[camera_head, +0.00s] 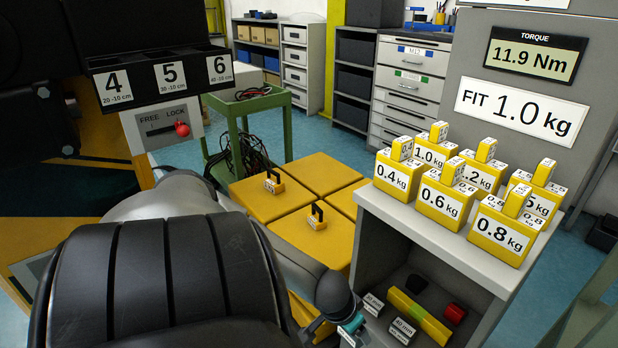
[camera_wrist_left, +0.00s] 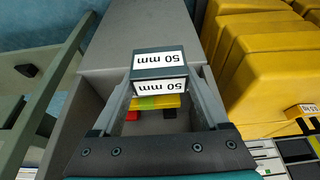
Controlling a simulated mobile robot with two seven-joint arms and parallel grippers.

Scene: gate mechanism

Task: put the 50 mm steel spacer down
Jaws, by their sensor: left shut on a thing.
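The 50 mm steel spacer (camera_wrist_left: 159,70) is a dark block with white "50 mm" labels on two faces. In the left wrist view my left gripper (camera_wrist_left: 160,88) is shut on it, one finger on each side. In the head view my left gripper (camera_head: 352,328) is at the bottom, beside the front of the open shelf (camera_head: 455,275), and is mostly hidden by my arm. I cannot tell from these views whether the spacer touches anything below it. My right gripper is not in view.
On the shelf lie a 30 mm spacer (camera_head: 373,304), a 40 mm spacer (camera_head: 403,330), a yellow-green bar (camera_head: 420,317), a red piece (camera_head: 454,313) and a black piece (camera_head: 416,284). Yellow weights (camera_head: 447,195) crowd the cabinet top. Yellow blocks (camera_head: 325,172) stand to the left.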

